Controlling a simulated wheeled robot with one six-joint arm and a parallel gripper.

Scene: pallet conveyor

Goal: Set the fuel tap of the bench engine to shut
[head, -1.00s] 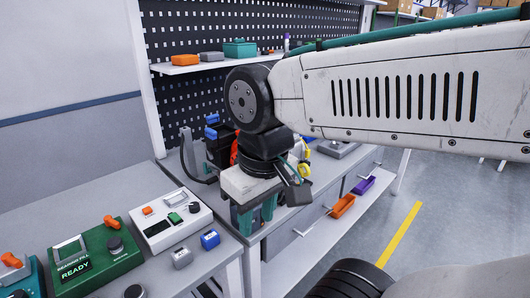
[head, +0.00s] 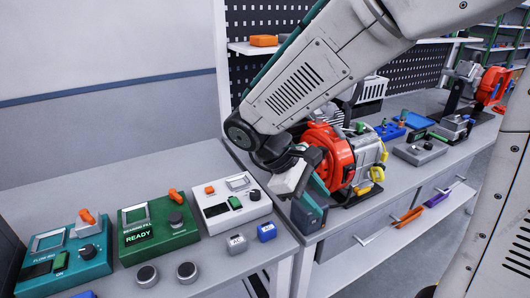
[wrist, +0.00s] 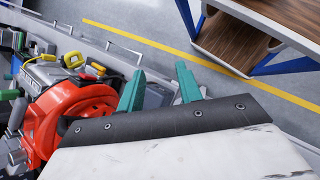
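The bench engine (head: 330,146) stands on the workbench, with a red-orange round housing, a grey body and yellow parts on its right side. It also shows at the left of the wrist view (wrist: 75,108). Yellow pieces (wrist: 72,60) sit on its far side there; I cannot tell which part is the fuel tap or how it is set. My gripper (wrist: 160,88) has its two teal fingers apart with nothing between them. In the head view my gripper (head: 314,198) is just in front of the red housing, hiding part of it; I cannot tell whether they touch.
Teal (head: 62,262), green (head: 160,240) and white (head: 228,208) control boxes stand on the left bench. Another red engine (head: 490,88) stands at the far right. A grey box (head: 420,150) and small items lie between. Open floor (wrist: 150,62) with a yellow line lies beyond my fingers.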

